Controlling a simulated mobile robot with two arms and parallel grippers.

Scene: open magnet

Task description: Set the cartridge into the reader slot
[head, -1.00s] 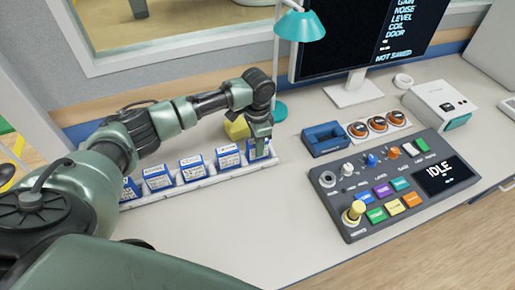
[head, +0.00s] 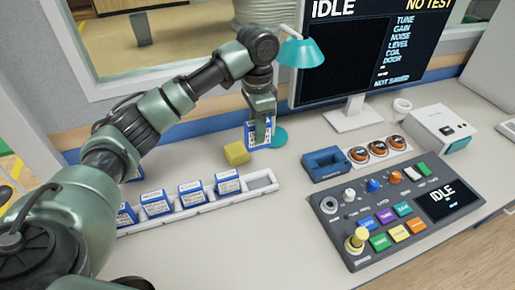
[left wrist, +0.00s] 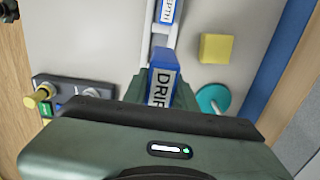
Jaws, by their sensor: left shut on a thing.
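My left gripper (head: 261,132) is shut on a blue cartridge (head: 250,134) with a white label. It holds the cartridge above the table, behind the rack's right end. In the left wrist view the cartridge (left wrist: 161,77) shows a label beginning "DRI"; the rest is hidden by my gripper. A blue block with a dark recess (head: 325,163), which looks like the reader slot, sits empty to the right, behind the control panel. My right gripper is not in view.
The white rack (head: 263,182) holds several blue cartridges; its right end compartment is empty. A yellow block (head: 236,153) and a teal lamp (head: 301,52) are near my gripper. The control panel (head: 400,208), orange-topped knobs (head: 378,147) and monitor (head: 375,60) stand right.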

